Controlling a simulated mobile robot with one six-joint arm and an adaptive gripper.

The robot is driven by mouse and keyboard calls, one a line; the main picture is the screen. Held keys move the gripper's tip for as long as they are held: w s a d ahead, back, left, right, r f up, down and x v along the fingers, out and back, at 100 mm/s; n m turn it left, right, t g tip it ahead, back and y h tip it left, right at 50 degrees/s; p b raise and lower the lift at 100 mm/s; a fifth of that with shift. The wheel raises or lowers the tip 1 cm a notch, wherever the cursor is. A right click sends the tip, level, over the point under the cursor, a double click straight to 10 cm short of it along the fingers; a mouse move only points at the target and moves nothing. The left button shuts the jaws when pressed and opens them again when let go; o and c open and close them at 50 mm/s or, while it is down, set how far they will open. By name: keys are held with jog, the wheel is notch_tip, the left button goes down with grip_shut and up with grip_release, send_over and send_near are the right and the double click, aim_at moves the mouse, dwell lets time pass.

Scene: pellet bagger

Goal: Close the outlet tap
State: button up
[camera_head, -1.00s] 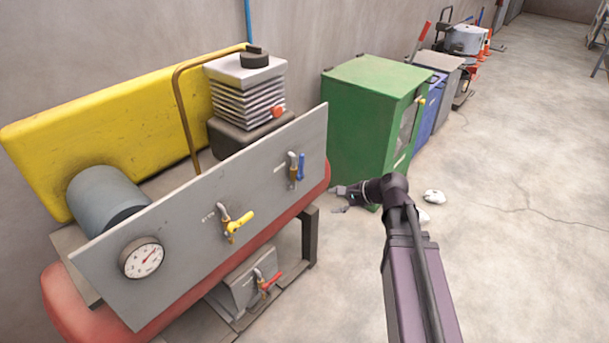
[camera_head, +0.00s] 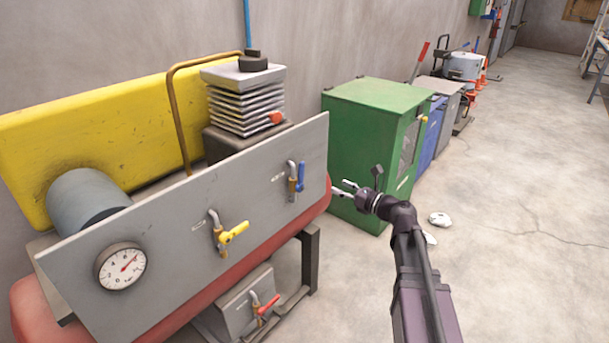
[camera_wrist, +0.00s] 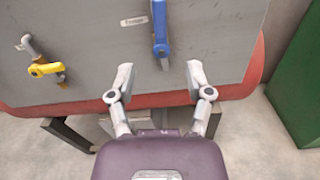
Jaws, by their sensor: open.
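A grey panel (camera_head: 150,232) carries a tap with a blue handle (camera_head: 301,176) at its right and a tap with a yellow handle (camera_head: 233,233) near its middle. The blue handle stands upright, along its tap body; the yellow one lies across its own. A tap with a red handle (camera_head: 268,305) sits on a lower box. The labels are too small to read, so I cannot tell which is the outlet tap. My gripper (camera_head: 345,188) is open and empty, right of the panel. In the wrist view, the blue handle (camera_wrist: 160,28) is ahead, between and beyond the open fingertips (camera_wrist: 160,80).
A round gauge (camera_head: 121,266) sits at the panel's left end. A red tank (camera_head: 170,322) runs behind and below the panel. A green cabinet (camera_head: 365,150) stands close beyond my gripper. White lumps (camera_head: 440,219) lie on the floor.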

aim_at(304, 170)
jog(key=x, duration=1.3)
jog(key=shift+w+a, duration=0.25)
jog(key=shift+w, duration=0.05)
grip_shut()
